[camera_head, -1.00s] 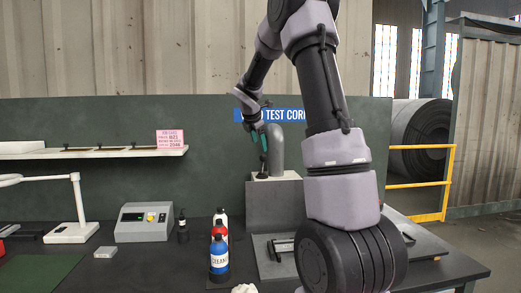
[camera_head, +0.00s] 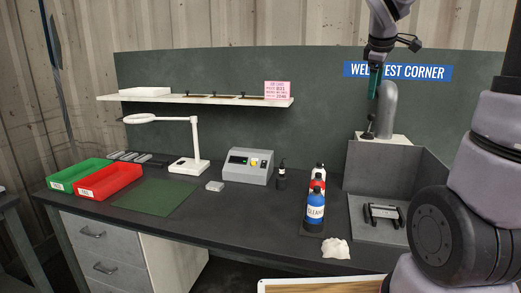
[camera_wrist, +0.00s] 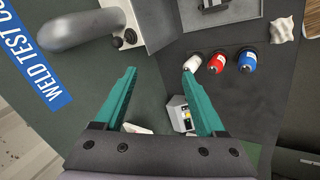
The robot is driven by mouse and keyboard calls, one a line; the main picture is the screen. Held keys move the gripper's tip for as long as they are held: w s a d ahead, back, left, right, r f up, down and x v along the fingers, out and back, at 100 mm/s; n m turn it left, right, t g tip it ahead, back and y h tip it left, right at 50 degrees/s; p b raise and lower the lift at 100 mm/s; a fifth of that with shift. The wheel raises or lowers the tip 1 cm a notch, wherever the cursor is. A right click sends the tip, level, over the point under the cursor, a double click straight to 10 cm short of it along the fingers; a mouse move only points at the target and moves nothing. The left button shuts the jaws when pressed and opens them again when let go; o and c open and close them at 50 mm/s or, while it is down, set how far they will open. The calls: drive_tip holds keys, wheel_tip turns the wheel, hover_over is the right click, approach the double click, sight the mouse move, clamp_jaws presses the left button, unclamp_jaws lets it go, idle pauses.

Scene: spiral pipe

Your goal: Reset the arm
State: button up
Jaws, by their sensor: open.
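My gripper (camera_head: 375,82) has teal fingers and hangs in front of the sign, just above and left of the grey bent pipe (camera_head: 389,108). The pipe (camera_wrist: 80,28) lies at upper left there, apart from the fingers. Much of my arm is outside the head view at the top and right.
The bench holds a blue bottle (camera_head: 315,212), red and white bottles behind it, a crumpled cloth (camera_head: 336,248), a grey device (camera_head: 248,165), a white lamp (camera_head: 190,150) and a red bin (camera_head: 108,181). A black fixture (camera_head: 383,213) lies in the grey tray. The air left of my gripper is clear.

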drive_tip(key=s+a+m+y, duration=0.1)
drive_tip(key=s+a+m, duration=0.2)
drive_tip(key=s, duration=0.4)
drive_tip(key=s+a+m+y, duration=0.2)
drive_tip(key=s+a+m, duration=0.2)
drive_tip(key=s+m, duration=0.2)
drive_tip(key=s+a+f+m+t+y, duration=0.1)
drive_tip(key=s+a+m, duration=0.2)
drive_tip(key=s, duration=0.6)
drive_tip(key=shift+s+a+m+y, duration=0.15)
drive_tip(key=shift+s+m+y, duration=0.15)
drive_tip(key=shift+m, duration=0.9)
